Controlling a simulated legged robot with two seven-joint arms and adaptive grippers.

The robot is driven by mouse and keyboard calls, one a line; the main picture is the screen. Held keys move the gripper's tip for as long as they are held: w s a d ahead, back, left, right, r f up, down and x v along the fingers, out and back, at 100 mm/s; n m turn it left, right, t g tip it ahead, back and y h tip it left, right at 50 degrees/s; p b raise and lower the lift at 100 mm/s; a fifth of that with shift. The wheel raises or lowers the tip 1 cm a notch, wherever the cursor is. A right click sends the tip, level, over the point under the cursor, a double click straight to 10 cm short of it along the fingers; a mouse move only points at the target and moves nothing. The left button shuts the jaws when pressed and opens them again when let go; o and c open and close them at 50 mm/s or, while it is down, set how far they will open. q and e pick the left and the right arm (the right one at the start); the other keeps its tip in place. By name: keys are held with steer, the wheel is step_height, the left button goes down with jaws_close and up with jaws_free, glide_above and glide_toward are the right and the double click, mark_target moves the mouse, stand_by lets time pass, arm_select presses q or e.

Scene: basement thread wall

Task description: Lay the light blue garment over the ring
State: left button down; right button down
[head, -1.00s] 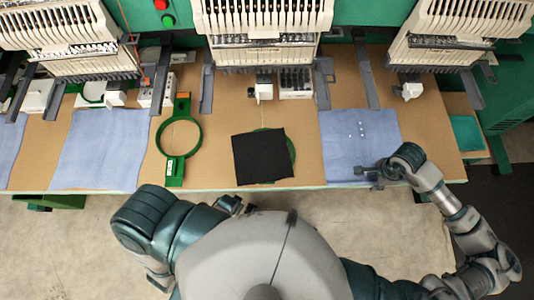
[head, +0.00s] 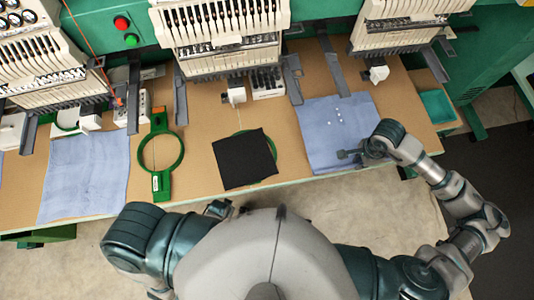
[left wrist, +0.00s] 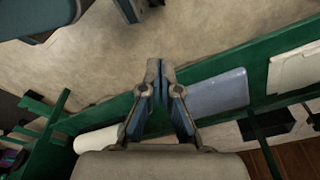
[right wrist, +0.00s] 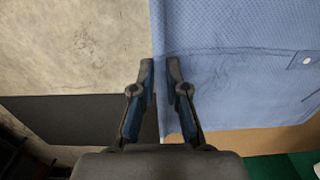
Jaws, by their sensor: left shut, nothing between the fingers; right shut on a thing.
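A light blue garment (head: 325,115) with small white dots lies on the right part of the table, its near edge by the table's front edge. My right gripper (head: 345,155) is shut on its edge; in the right wrist view the garment (right wrist: 235,60) spreads right from between the fingertips (right wrist: 160,72). Another plain light blue cloth (head: 85,175) lies on the left. A green ring (head: 181,152) with a frame lies flat and bare beside it. My left gripper (head: 218,208) is mostly hidden behind my arm; in the left wrist view its fingertips (left wrist: 160,70) are together and empty.
A black cloth (head: 243,160) covers most of a second green ring (head: 269,140) mid-table. White machine heads (head: 222,35) and grey arms overhang the back. A teal tray (head: 437,106) sits at the right. Bare tabletop (head: 205,125) shows between the pieces.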

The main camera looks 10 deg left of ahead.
steer(key=shift+a+r+p, duration=0.2)
steer(key=shift+r+p, duration=0.15)
steer(key=shift+r, duration=0.6)
steer(key=shift+a+r, duration=0.15)
steer(key=shift+r, duration=0.1)
steer(key=shift+a, duration=0.25)
steer(key=shift+w, duration=0.1)
